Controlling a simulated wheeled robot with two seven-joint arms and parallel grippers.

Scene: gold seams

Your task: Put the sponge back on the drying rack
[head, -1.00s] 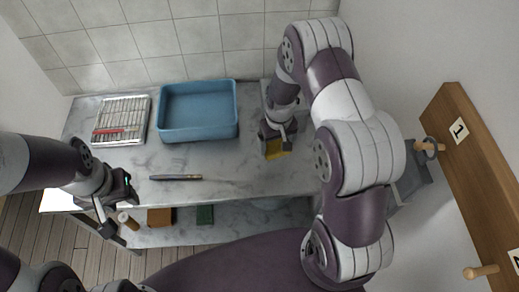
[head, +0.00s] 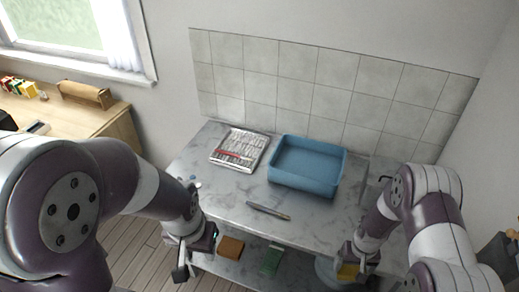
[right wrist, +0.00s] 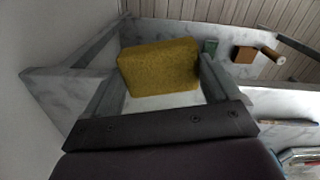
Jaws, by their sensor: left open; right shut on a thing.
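The yellow sponge (head: 347,271) is gripped by my right gripper (head: 356,258), near the front right corner of the marble-topped table. In the right wrist view the sponge (right wrist: 158,68) sits between the two fingers. The drying rack (head: 222,159) is a pale, slatted tray at the back left of the table, with a thin red item lying on it. My right gripper is well to the right of the rack. My left gripper (head: 197,256) is open and empty, in front of the table's left front edge.
A blue basin (head: 305,165) stands right of the rack. A dark, slim, pen-like item (head: 268,211) lies near the front edge. A brown block (head: 231,247) and a green block (head: 271,260) are on the lower shelf. The tabletop left of the pen-like item is mostly clear.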

